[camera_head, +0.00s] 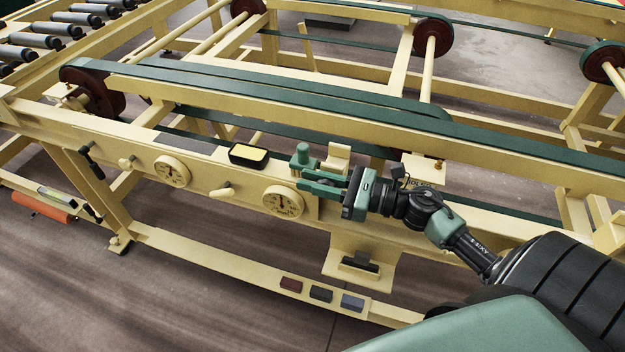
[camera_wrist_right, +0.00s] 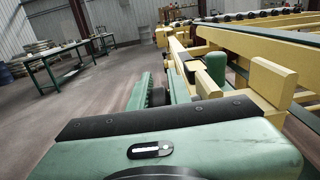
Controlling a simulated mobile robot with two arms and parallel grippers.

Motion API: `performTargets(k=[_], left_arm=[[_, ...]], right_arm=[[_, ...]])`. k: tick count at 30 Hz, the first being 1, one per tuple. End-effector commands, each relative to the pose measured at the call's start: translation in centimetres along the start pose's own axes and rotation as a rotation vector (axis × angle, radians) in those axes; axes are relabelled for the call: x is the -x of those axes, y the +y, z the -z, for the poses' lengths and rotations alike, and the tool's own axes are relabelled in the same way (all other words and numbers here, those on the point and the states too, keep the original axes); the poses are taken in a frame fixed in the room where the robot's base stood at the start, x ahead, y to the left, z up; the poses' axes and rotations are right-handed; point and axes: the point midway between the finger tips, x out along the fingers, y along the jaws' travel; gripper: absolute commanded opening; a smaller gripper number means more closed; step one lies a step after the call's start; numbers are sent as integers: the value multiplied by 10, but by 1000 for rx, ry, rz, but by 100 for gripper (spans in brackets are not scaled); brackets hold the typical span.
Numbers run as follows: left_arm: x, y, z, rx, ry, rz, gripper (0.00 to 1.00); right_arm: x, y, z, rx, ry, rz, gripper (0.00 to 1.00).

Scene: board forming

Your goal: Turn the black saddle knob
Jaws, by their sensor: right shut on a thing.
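My right gripper (camera_head: 318,184) reaches in from the right at the front rail of the cream frame. Its green fingers point left, just below and beside a green upright post (camera_head: 305,157) and above the right dial. The gripper is shut on the black saddle knob, which its fingers hide in the head view. In the right wrist view a dark shape sits by the green fingers (camera_wrist_right: 160,90), but I cannot tell knob from finger pad there. The green post (camera_wrist_right: 215,66) shows just beyond the fingers. My left gripper is not in view.
Two round dials, left (camera_head: 173,172) and right (camera_head: 283,202), and a cream handle (camera_head: 222,191) are on the front rail. A black box with a yellow top (camera_head: 249,155) sits above them. Green belts (camera_head: 290,95) run behind.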

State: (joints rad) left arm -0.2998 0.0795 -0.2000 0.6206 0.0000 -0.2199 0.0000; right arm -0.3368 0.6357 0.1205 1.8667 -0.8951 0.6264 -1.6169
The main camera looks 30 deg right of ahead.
Motion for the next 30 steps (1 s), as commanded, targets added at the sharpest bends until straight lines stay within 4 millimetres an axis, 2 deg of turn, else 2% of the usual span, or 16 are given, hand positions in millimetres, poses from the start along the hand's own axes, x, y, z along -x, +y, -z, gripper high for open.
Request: performTargets(k=[11,12,13,23,26,30], left_arm=[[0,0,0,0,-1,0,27],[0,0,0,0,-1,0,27],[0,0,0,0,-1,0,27],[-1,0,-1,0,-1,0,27],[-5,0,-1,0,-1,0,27],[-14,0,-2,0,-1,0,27]], right_arm=[[0,0,0,0,-1,0,0],[0,0,0,0,-1,0,24],[0,0,0,0,-1,0,27],[2,0,0,0,0,0,27],[11,0,3,-1,2,0,27],[34,0,4,-2,2,1,27]])
